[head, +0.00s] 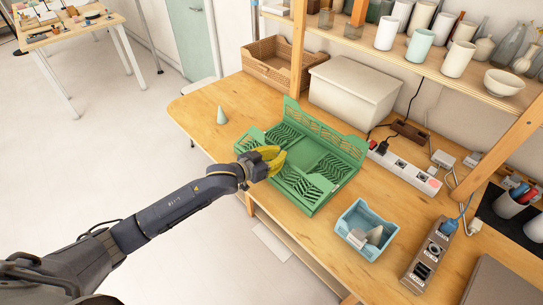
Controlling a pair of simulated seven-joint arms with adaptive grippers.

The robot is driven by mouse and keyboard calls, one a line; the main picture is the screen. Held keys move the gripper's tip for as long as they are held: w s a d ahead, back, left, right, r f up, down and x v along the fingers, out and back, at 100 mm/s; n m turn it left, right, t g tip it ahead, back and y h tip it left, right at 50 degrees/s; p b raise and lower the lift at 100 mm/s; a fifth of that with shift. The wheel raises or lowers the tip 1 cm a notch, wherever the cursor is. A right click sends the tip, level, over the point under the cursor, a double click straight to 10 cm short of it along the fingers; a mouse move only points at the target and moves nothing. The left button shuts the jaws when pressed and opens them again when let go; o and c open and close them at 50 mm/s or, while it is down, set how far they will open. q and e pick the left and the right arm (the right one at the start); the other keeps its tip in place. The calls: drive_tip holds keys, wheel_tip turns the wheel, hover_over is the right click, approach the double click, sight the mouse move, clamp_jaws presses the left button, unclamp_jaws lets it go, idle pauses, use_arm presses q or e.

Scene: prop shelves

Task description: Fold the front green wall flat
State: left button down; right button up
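The green crate (318,146) stands on the wooden bench. Its back wall (345,143) is upright. Slatted side panels (331,167) lie low inside it, at its left and right ends. The front green wall (305,186) is on the side nearest me; its middle is hidden behind my gripper, and I cannot tell its exact tilt. My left gripper (274,160), with yellow fingers, is at the middle of this front wall, touching or very close to it. The gap between its fingertips is not clear. My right gripper is out of view.
A blue bin (364,232) with small items is right of the crate. A white power strip (403,167) and white box (353,88) stand behind. Bench left of the crate is mostly clear.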

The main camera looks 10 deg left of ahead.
use_arm(q)
drive_tip(key=shift+w+d+f, duration=0.5)
drive_tip(key=shift+w+f, duration=0.15)
drive_tip(key=shift+f, duration=0.05)
drive_tip(key=shift+w+f, duration=0.1)
idle(0.4)
